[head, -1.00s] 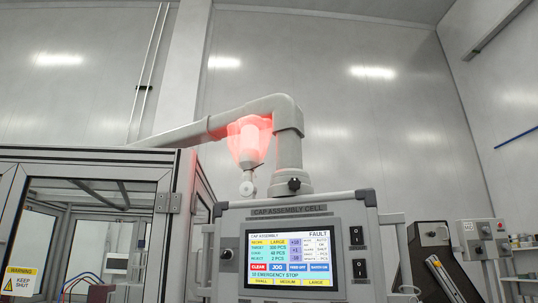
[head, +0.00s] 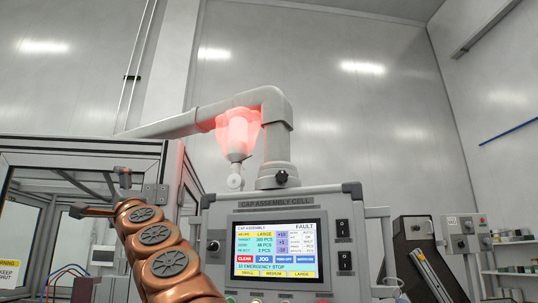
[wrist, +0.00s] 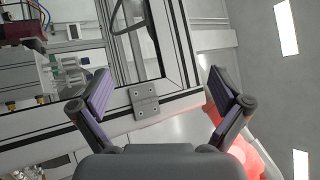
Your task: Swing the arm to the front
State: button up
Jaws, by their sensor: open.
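My copper-coloured arm (head: 160,250) rises from the bottom of the head view, left of the control panel's screen and in front of the glazed cell. My gripper (head: 104,192) is at its top, over the cell's frame in the picture. In the wrist view my gripper (wrist: 160,92) has its two purple-padded fingers wide apart with nothing held between them. A metal hinge plate (wrist: 144,101) on the cell frame shows beyond the gap between the fingers.
The control panel (head: 328,212) reads FAULT and EMERGENCY STOP. A red-glowing lamp (head: 237,133) hangs under a grey pipe arm (head: 270,100). The glazed cell (head: 80,150) stands at left. A dark sloped unit (head: 420,255) and a shelf (head: 515,258) are at right.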

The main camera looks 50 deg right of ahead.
jog(key=s+d+r+m+t+h, duration=0.2)
jog(key=s+d+r+m+h, duration=0.1)
jog(key=d+r+m+h, duration=0.35)
jog(key=m+g+h, duration=1.8)
jog(key=m+h, duration=0.2)
jog(key=m, duration=0.9)
send_near(273, 141)
jog(key=p+x, duration=0.5)
jog(key=x, duration=0.1)
jog(key=shift+a, duration=0.1)
jog(key=shift+p+x, duration=1.25)
jog(key=shift+p, duration=0.15)
jog(key=shift+f, duration=0.15)
